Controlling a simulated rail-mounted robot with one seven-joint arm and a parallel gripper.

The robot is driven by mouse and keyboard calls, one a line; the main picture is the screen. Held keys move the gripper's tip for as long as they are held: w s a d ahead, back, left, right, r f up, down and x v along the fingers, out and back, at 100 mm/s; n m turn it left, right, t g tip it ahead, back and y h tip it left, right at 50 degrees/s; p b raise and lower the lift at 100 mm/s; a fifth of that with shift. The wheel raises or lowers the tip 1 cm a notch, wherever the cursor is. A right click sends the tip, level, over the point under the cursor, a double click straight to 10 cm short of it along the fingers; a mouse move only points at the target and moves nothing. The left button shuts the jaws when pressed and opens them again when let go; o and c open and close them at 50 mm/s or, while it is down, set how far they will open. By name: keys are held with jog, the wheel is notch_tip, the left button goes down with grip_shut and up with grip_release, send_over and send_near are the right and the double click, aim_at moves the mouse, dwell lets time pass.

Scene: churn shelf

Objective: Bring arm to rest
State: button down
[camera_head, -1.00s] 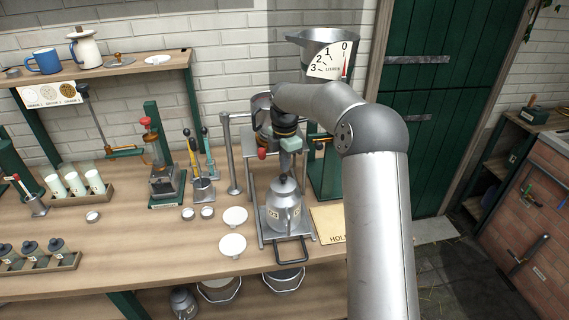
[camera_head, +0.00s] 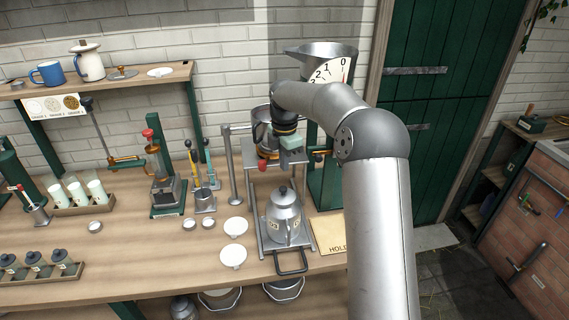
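My arm (camera_head: 378,210) rises from the lower right and bends over to the left above the bench. My gripper (camera_head: 292,155) hangs at its end, in front of the metal stand and above the silver lidded can (camera_head: 285,214). The can stands upright on the stand's base, below and apart from the gripper. The fingers are small and partly hidden, so I cannot tell whether they are open or shut. I see nothing clearly held.
A metal stand (camera_head: 258,208) surrounds the can, and a hopper with a litre dial (camera_head: 328,72) stands close behind my arm. Two white discs (camera_head: 233,256) lie left of the stand. A "HOLD" board (camera_head: 329,233) lies right of it. The bench front (camera_head: 150,275) is clear.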

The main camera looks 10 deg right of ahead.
jog(key=s+f+m+b, duration=0.2)
jog(key=s+m, duration=0.9)
jog(key=s, duration=0.9)
jog(key=s+f+m+t+b, duration=0.1)
jog(key=s+f+m+b, duration=0.1)
jog(key=s+m, duration=0.8)
jog(key=s, duration=0.9)
jog(key=shift+s+a+m, duration=0.2)
jog(key=shift+s+m, duration=0.15)
jog(key=shift+m, duration=0.05)
jog(key=shift+f, duration=0.1)
